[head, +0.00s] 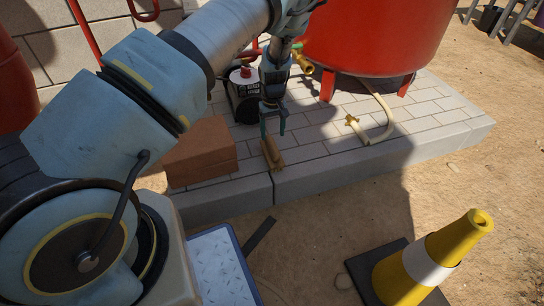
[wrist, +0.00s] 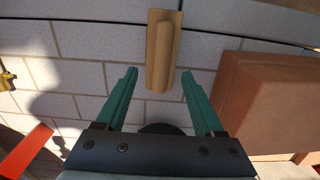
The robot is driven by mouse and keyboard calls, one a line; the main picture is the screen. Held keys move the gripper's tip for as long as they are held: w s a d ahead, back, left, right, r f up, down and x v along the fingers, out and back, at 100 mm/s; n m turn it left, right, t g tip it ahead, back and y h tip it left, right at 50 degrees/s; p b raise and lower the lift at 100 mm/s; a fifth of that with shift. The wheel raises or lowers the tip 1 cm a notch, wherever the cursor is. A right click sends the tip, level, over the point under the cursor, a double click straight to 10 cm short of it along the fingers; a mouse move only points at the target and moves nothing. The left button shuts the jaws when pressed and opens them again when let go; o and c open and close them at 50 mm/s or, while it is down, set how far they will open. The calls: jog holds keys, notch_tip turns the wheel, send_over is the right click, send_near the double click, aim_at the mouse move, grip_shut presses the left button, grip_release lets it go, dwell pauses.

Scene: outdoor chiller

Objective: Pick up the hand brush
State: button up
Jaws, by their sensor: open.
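The hand brush (head: 272,153) is a small tan wooden piece lying on the pale paved slab near its front edge. In the wrist view the brush (wrist: 163,40) shows from above as a flat back with a raised grip along it; no bristles can be made out. My gripper (head: 273,128) points down just above the brush, its jaws apart and empty. In the wrist view my gripper (wrist: 159,73) has a green finger on each side, and the brush's near end appears between the fingertips. Whether the fingers touch it cannot be told.
A reddish-brown block (head: 200,152) sits close left of the brush. A red tank (head: 380,35) on legs and a cream curved pipe (head: 378,122) stand right. A dark machine (head: 243,92) is behind. A yellow cone (head: 430,262) stands on the sand in front.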

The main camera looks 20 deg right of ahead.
aim_at(272, 144)
notch_tip(272, 144, down, 7)
jog(key=shift+a+r+b, duration=0.1)
jog(key=shift+a+b, duration=0.05)
jog(key=shift+b, duration=0.95)
jog(key=shift+c, duration=0.2)
grip_shut()
